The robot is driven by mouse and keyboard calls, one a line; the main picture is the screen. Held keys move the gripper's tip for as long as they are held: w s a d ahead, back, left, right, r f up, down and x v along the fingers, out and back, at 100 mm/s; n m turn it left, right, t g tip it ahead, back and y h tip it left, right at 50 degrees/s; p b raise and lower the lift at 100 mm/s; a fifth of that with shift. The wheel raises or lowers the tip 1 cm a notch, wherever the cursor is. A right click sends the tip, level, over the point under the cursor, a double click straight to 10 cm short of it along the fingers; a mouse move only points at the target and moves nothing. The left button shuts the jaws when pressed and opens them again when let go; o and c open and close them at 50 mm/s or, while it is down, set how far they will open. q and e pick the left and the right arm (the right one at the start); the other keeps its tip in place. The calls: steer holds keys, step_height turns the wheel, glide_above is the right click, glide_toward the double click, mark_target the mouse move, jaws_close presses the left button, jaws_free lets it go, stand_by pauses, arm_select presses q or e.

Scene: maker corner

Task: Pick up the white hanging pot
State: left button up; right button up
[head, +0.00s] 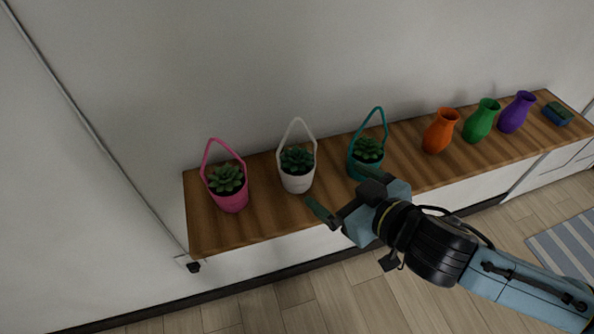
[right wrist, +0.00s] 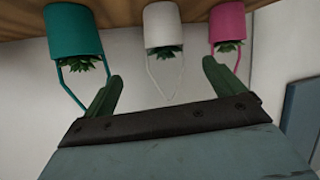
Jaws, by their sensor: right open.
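The white hanging pot (head: 297,181) stands upright on the wooden top, with a green succulent in it and its white handle arching above. It stands between the pink pot (head: 233,199) and the teal pot (head: 359,168). My right gripper (head: 343,192) is open and empty, in front of the shelf and to the right of the white pot, apart from it. In the right wrist view the picture is upside down; the white pot (right wrist: 163,26) shows beyond the open fingers (right wrist: 160,95), its handle between their tips in the picture. My left gripper is not in view.
The wooden top (head: 225,234) of a long low white cabinet runs along the wall. Orange (head: 438,134), green (head: 480,122) and purple (head: 515,114) vases stand to the right, with a small blue and green item (head: 558,114) at the far end. A striped rug (head: 570,248) lies on the floor.

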glide_toward(288, 159)
steer(key=shift+y, duration=0.3)
steer(key=shift+x, duration=2.95)
steer(key=shift+d+f, duration=0.15)
steer(key=shift+d, duration=0.05)
steer(key=c, duration=1.2)
step_height(288, 159, up, 10)
steer(key=shift+r+p, duration=0.1)
steer(key=shift+p, duration=0.55)
steer(key=shift+c, duration=0.2)
